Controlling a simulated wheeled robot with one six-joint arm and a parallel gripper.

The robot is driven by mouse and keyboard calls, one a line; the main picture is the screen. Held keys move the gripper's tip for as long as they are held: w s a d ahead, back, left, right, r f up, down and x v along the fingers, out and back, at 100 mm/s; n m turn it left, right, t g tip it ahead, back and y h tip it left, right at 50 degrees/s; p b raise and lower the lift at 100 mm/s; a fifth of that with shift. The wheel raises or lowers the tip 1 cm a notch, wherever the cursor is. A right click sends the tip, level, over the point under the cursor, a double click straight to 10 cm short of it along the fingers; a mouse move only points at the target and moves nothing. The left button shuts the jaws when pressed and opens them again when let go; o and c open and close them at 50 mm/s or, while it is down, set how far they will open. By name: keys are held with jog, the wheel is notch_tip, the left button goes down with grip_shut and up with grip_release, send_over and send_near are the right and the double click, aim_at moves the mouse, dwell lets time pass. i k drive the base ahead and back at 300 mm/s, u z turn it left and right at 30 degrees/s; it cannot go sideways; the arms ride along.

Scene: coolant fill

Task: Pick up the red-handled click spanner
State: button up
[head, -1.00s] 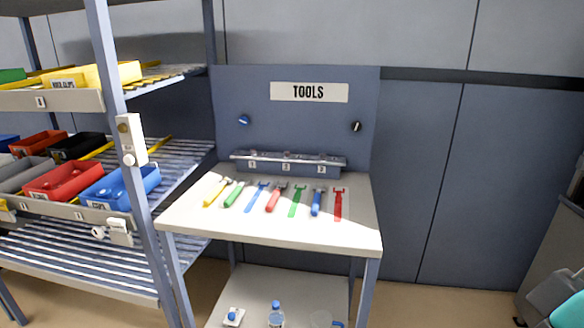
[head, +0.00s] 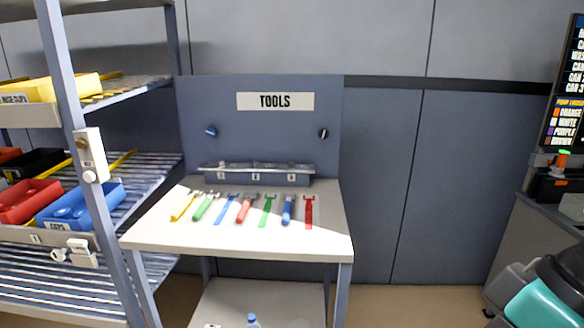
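Several coloured spanners lie in a row on the white top of the tool table (head: 150,237). Two of them are red: one with a thick, rounded red handle and a light metal head (head: 245,209), in the middle of the row, and a flat, all-red one (head: 309,212) at the right end. The thick-handled one looks like the click spanner, but the detail is too small to be sure. A green spanner (head: 268,210) lies just right of it and a blue flat one (head: 226,209) just left, with small gaps between. My gripper is not in view.
A dark panel with a TOOLS sign (head: 275,101) and a numbered rack (head: 257,175) rises behind the table. A shelf unit with blue (head: 80,207) and red bins stands close on the left. A teal-and-black object (head: 545,298) is at the lower right. Floor shows right of the table.

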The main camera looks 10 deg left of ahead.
aim_at(240, 219)
jog(key=z, duration=0.1)
jog(key=k, duration=0.45)
jog(key=u, duration=1.2)
jog(key=i, duration=0.6)
jog(key=u, duration=0.7)
jog(key=i, duration=0.85)
jog(key=z, duration=0.85)
jog(key=i, duration=0.8)
jog(key=z, duration=0.8)
